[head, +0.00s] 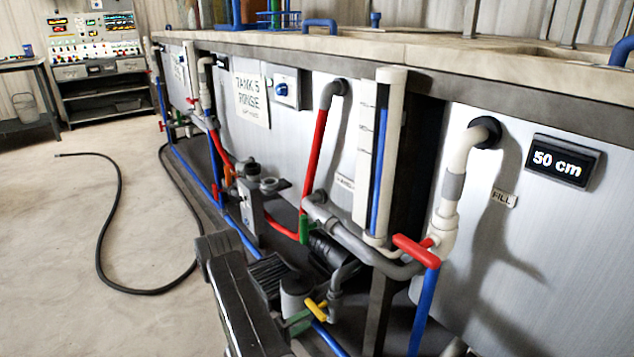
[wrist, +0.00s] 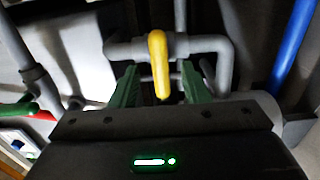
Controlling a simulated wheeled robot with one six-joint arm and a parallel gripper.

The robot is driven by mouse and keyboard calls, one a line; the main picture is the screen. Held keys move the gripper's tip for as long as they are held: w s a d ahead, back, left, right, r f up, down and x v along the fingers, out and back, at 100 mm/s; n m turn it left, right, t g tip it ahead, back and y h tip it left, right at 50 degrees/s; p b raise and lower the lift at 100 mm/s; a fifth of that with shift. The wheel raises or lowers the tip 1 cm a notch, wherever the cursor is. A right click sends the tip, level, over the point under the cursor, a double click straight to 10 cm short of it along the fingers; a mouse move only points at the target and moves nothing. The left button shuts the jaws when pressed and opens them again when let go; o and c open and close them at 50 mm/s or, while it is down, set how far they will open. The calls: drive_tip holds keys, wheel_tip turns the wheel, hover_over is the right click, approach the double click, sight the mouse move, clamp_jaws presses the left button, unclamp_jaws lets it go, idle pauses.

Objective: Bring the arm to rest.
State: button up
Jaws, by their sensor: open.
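My gripper (wrist: 160,72) is open. Its two green fingers stand on either side of a yellow valve handle (wrist: 158,60), with a visible gap on both sides in the wrist view. The handle is on a grey pipe (wrist: 205,44) and points toward my palm. In the head view my dark arm reaches in from the bottom, low beside the tanks. There the green fingers (head: 299,320) are close to the yellow handle (head: 316,309), partly hidden by the arm and a grey fitting.
Red (head: 416,251) and orange valve handles, blue pipes and a clear level tube (head: 388,150) crowd the tank fronts. A display (head: 564,161) reads 50 cm. A black hose (head: 119,200) lies on the open floor at left. A control panel (head: 93,38) stands at the back.

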sight(315, 312)
drive_tip(key=b+x, duration=0.2)
drive_tip(key=x, duration=0.5)
drive_tip(key=shift+w+d, duration=0.25)
drive_tip(key=shift+d, duration=0.05)
drive_tip(key=p+v, duration=0.4)
drive_tip(key=v, duration=1)
drive_tip(key=b+x, duration=0.4)
drive_tip(key=x, duration=0.9)
drive_tip(key=shift+w+d+f, duration=0.1)
drive_tip(key=shift+d, duration=0.1)
drive_tip(key=shift+w+d, duration=0.25)
drive_tip(key=n, duration=0.2)
drive_tip(key=r+n, duration=0.1)
drive_tip(key=n, duration=0.2)
drive_tip(key=shift+a, duration=0.1)
